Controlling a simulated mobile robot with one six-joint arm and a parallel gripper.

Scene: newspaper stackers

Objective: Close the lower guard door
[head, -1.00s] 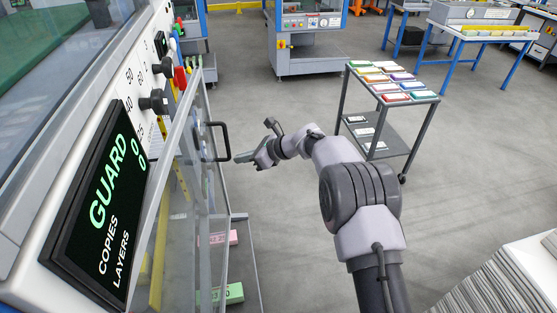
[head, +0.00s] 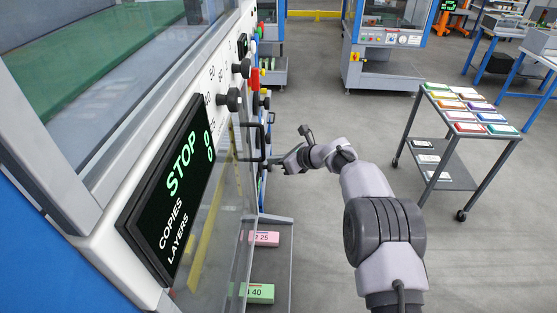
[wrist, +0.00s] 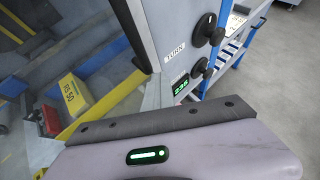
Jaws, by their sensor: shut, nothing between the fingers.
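The lower guard door (head: 212,245) is a clear panel in a grey frame on the side of the machine at the left. It now lies about flush with the machine's front. Its black bar handle (head: 262,137) sticks out near the far edge. My gripper (head: 272,161) is shut and empty, with its tips just beside the handle's lower end; I cannot tell whether they touch. The display (head: 178,185) above the door reads STOP. In the wrist view the gripper's body fills the bottom and the fingertips cannot be made out.
Black knobs (head: 230,99) stick out above the door. A pink block (head: 262,238) and a green block (head: 258,293) lie low beside the machine. A cart (head: 432,130) with coloured stacks stands to the right. Open floor lies between cart and machine.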

